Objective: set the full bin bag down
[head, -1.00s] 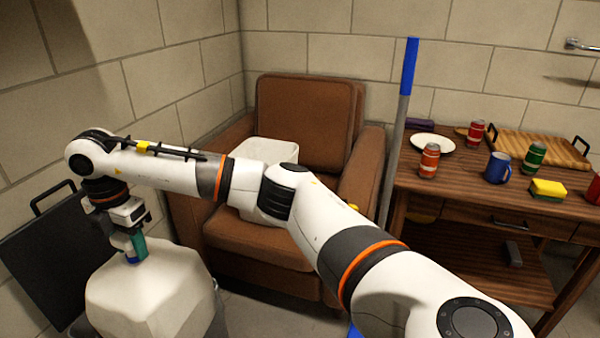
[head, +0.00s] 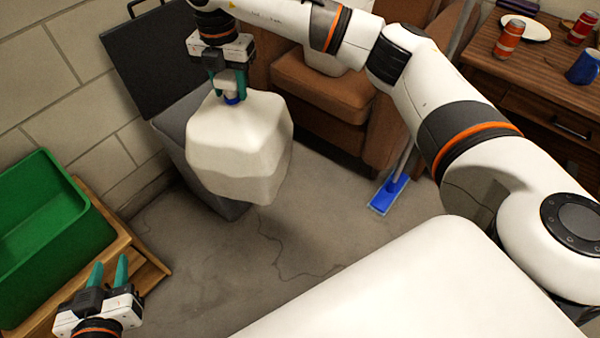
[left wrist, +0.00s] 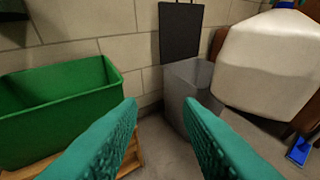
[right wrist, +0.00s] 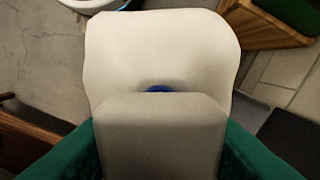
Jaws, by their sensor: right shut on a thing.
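The full bin bag (head: 240,150) is whitish and bulky with a blue tie at its neck. It hangs upright from my right gripper (head: 229,88), whose green fingers are shut on the bag's top above the tie. In the left wrist view the bag (left wrist: 272,65) hangs in the air to the right of the grey bin (left wrist: 178,100). In the right wrist view the bag (right wrist: 165,50) fills the middle between the fingers. My left gripper (head: 108,270) is open and empty at the lower left; its parted fingers also show in the left wrist view (left wrist: 160,115).
The bin's dark lid (head: 165,55) stands open against the wall. A green crate (head: 50,210) sits on a wooden stand (head: 140,265) at left. A blue mop head (head: 388,193) lies before the brown armchair (head: 330,100). Grey floor (head: 270,240) is clear in the middle.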

